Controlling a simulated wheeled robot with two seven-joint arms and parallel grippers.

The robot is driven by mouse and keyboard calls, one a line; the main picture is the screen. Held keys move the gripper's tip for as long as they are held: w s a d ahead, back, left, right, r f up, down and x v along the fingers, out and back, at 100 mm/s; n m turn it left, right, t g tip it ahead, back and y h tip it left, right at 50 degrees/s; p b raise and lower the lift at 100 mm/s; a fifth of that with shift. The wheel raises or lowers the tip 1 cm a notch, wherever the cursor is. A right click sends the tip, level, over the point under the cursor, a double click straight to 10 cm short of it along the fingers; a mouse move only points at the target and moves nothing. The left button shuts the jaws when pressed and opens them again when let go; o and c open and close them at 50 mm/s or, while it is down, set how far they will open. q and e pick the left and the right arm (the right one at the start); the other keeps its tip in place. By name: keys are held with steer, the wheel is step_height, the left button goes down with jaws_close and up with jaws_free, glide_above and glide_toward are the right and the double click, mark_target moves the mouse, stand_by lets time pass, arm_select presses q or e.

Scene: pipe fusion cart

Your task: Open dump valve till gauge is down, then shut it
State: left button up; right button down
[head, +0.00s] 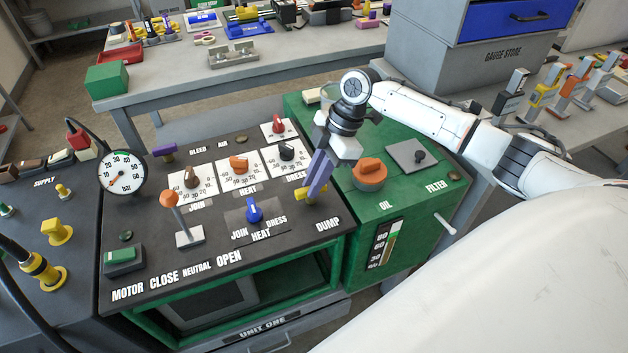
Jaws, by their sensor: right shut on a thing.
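The yellow dump valve handle (301,194) is at the right end of the black panel, above the DUMP label. My right gripper (314,190) comes down from above, its purple fingers shut on the handle and hiding part of it. The handle's exact turn is hard to tell. The round white gauge (122,173) stands at the panel's left edge. Its dark needle seems to point to the lower left, but the reading is too small to be sure of. My left gripper is out of view.
An orange-knobbed lever (170,200), a blue selector (254,211) and several dials lie left of the valve. An orange oil cap (371,169) sits close by on the green tank (412,230). My right arm crosses above the tank.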

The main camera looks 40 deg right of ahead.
stand_by(0.5)
steer(key=c, duration=1.7)
jaws_free()
steer(key=v, duration=1)
steer(key=shift+w+d+r+b, duration=0.1)
steer(key=shift+r+b, duration=0.1)
steer(key=shift+b, duration=0.2)
